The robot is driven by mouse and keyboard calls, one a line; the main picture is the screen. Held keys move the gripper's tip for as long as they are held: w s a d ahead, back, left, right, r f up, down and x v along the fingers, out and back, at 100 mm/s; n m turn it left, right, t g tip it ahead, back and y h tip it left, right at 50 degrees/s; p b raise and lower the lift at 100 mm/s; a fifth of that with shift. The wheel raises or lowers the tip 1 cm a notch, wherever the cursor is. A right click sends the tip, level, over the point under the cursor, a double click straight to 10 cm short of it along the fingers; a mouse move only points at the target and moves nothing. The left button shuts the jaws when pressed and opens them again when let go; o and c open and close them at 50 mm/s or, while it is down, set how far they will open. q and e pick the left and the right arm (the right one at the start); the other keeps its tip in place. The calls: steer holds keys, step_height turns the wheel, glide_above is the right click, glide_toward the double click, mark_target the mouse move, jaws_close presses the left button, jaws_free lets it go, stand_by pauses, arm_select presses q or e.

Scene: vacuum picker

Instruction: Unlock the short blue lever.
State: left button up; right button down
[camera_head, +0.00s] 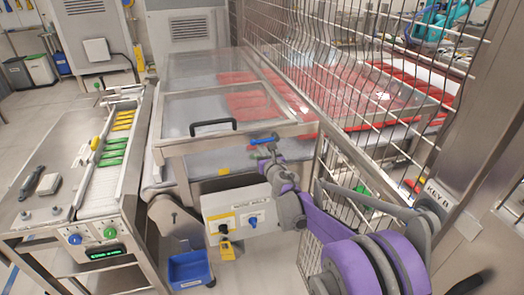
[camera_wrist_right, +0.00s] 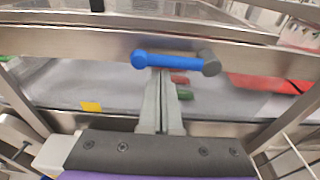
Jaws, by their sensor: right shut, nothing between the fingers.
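The short blue lever (camera_head: 262,141) sits on the metal frame of the clear-topped machine cover in the head view. In the right wrist view the lever (camera_wrist_right: 170,60) lies nearly level, its blue knob end to the left and its grey pivot end to the right. My right gripper (camera_head: 268,154) is just in front of and below the lever. Its fingers (camera_wrist_right: 160,76) are together and empty, with the tips just under the lever's blue bar. I cannot tell whether they touch it. My left gripper is not in view.
A black handle (camera_head: 213,127) stands on the cover left of the lever. A control box (camera_head: 240,215) with a blue knob hangs below the frame. A wire fence (camera_head: 375,80) rises close on the right. A conveyor (camera_head: 103,180) with green and yellow items stands left.

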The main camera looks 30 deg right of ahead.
mark_target(259, 130)
steer(key=shift+a+r+m+b, duration=0.1)
steer(key=shift+r+m+b, duration=0.4)
steer(key=shift+m, duration=0.3)
step_height(259, 130, up, 3)
steer(key=m+y+b, duration=0.1)
steer(key=m+b, duration=0.1)
steer(key=m, duration=0.3)
steer(key=shift+f+t, duration=0.1)
steer(key=shift+t, duration=0.2)
steer(key=shift+s+d+r+m+y+b, duration=0.15)
steer(key=shift+d+r+m, duration=0.15)
steer(key=shift+m, duration=0.3)
steer(key=shift+w+d+r+m+y+b, duration=0.15)
steer(key=shift+r+m, duration=0.2)
steer(key=shift+m, duration=0.25)
steer(key=d+r+m, duration=0.1)
steer(key=m, duration=0.1)
steer(key=d+m, duration=0.1)
steer(key=m, duration=0.1)
steer(key=s+d+r+m+t, duration=0.1)
steer(key=m, duration=0.1)
steer(key=shift+r+m, duration=0.3)
steer(key=shift+d, duration=0.15)
